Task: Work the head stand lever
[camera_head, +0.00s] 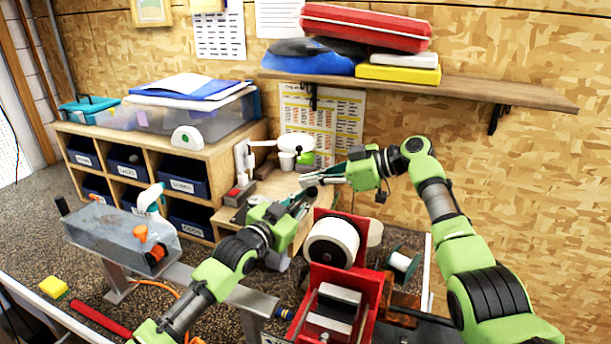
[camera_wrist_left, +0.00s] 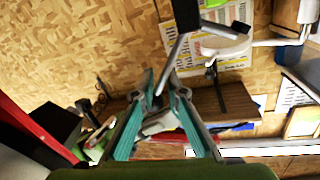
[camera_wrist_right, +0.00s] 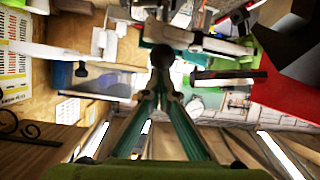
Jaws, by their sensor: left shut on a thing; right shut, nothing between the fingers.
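My left gripper (camera_head: 305,196) is shut on a slim dark rod (camera_wrist_left: 173,65), seen clearly between its fingertips in the left wrist view. The rod slants up to a grey block. I cannot tell whether this rod is the head stand lever. My right gripper (camera_head: 322,179) is shut and empty, close above the left fingertips in the head view. A dark round knob (camera_wrist_right: 162,56) shows at the right fingertips in the right wrist view. I cannot tell whether they touch it. The head stand itself is not clearly made out behind the grippers.
A red machine (camera_head: 318,275) with a white wheel (camera_head: 331,243) stands just in front of the grippers. A white lamp (camera_head: 296,142) and cups (camera_head: 287,161) are behind them. A clear tank (camera_head: 108,232) stands left. A wooden shelf (camera_head: 470,90) hangs above at right.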

